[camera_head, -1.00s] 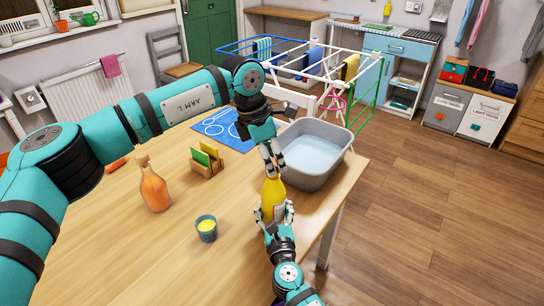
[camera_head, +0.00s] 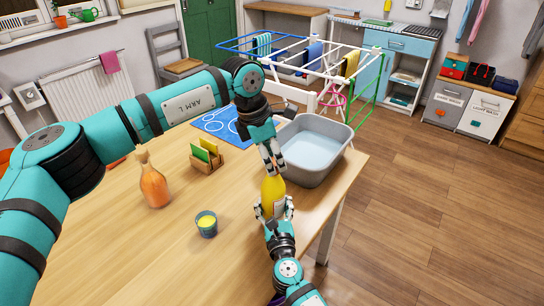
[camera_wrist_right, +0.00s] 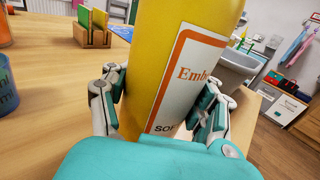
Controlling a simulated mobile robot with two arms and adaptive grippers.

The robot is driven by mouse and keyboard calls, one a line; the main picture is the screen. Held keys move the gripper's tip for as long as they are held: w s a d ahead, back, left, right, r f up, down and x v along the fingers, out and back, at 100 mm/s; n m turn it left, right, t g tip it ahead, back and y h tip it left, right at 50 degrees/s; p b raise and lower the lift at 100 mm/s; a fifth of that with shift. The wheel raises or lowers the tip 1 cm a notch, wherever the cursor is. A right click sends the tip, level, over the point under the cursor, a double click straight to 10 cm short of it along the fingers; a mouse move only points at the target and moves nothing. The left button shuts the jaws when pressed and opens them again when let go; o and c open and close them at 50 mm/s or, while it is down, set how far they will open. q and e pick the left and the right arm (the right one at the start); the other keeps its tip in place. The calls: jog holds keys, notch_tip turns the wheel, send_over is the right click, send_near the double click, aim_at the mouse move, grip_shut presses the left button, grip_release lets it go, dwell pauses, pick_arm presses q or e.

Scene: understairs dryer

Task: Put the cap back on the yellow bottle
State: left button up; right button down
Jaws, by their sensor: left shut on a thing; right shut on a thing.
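The yellow bottle (camera_head: 273,188) stands upright near the right edge of the table. My right gripper (camera_head: 273,210) is shut around its lower body. In the right wrist view the yellow bottle (camera_wrist_right: 175,60) fills the middle, with a white label, between the fingers of the right gripper (camera_wrist_right: 160,105). My left gripper (camera_head: 272,168) comes from above, with its fingertips pointing down at the bottle's top. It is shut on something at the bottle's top. The cap is hidden by the fingers, and I cannot tell whether it sits on the neck.
A grey basin (camera_head: 314,150) stands close to the right of my left gripper. An orange bottle (camera_head: 154,182), a small cup (camera_head: 207,224) and a wooden holder (camera_head: 207,158) stand left on the wooden table (camera_head: 120,250). A drying rack (camera_head: 310,65) stands behind.

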pick_arm(q)
jog(key=m+g, duration=0.1)
jog(key=m, duration=0.3)
jog(key=shift+w, duration=0.1)
jog(key=m+g, duration=0.1)
jog(key=m, duration=0.3)
jog(key=m+g, duration=0.1)
jog(key=m, duration=0.3)
jog(key=shift+w+d+y, duration=0.1)
jog(key=shift+y, duration=0.3)
jog(key=m, duration=0.4)
jog(key=shift+g+y, duration=0.4)
jog(key=o, duration=0.7)
jog(key=shift+r, duration=0.1)
